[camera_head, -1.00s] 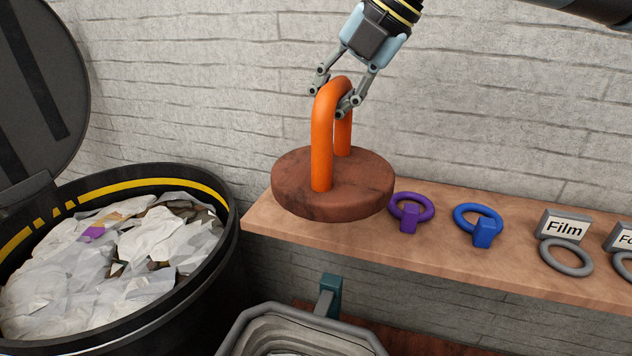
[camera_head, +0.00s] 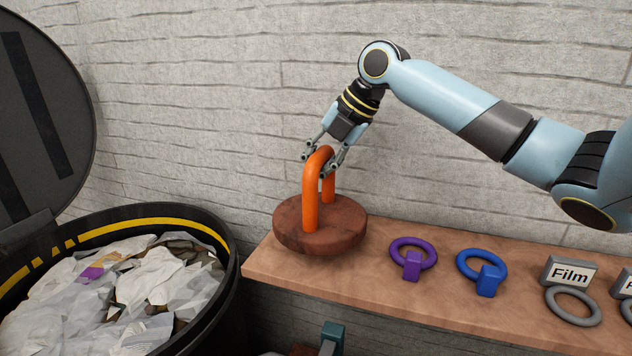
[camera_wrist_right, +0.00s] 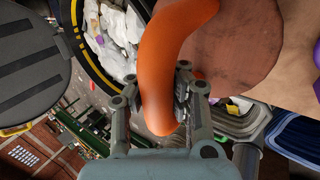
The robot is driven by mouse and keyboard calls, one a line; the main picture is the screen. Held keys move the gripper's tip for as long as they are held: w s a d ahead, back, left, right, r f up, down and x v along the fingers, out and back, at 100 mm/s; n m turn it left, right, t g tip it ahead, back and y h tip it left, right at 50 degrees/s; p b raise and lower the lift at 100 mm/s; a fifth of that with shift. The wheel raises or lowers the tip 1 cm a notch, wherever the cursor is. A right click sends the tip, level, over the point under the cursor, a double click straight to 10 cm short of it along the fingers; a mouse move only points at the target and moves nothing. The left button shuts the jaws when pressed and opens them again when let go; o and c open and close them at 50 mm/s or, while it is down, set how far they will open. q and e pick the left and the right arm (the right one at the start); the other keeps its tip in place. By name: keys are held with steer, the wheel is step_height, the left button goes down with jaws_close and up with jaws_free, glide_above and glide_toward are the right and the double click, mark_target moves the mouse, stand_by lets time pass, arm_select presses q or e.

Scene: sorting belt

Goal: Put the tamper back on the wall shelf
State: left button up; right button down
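The tamper has a round reddish-brown disc base (camera_head: 335,236) and an orange loop handle (camera_head: 311,205). It is upright at the left end of the wooden wall shelf (camera_head: 350,281). Its base appears at or just above the shelf top; I cannot tell whether it touches. My right gripper (camera_head: 325,165) is shut on the top of the handle, its arm coming in from the right. The right wrist view shows the fingers (camera_wrist_right: 165,95) on both sides of the orange handle (camera_wrist_right: 172,60). My left gripper is not in view.
A purple ring (camera_head: 413,256), a blue ring (camera_head: 482,272) and grey rings with label holders, one reading "Film" (camera_head: 571,272), lie along the shelf to the right. A black bin (camera_head: 222,262) full of waste stands left, its lid open.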

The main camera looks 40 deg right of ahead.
steer(key=shift+w+f+p, duration=0.1)
steer(key=shift+f+p, duration=0.55)
steer(key=shift+f, duration=1.35)
steer(key=shift+f, duration=0.1)
steer(key=c, duration=2)
jaws_free()
steer(key=shift+f, duration=0.1)
steer(key=o, duration=0.6)
steer(key=shift+d+r, duration=0.1)
steer(key=shift+r, duration=0.2)
steer(key=b+v, duration=0.2)
steer(key=v, duration=0.9)
steer(key=shift+s+r, duration=0.3)
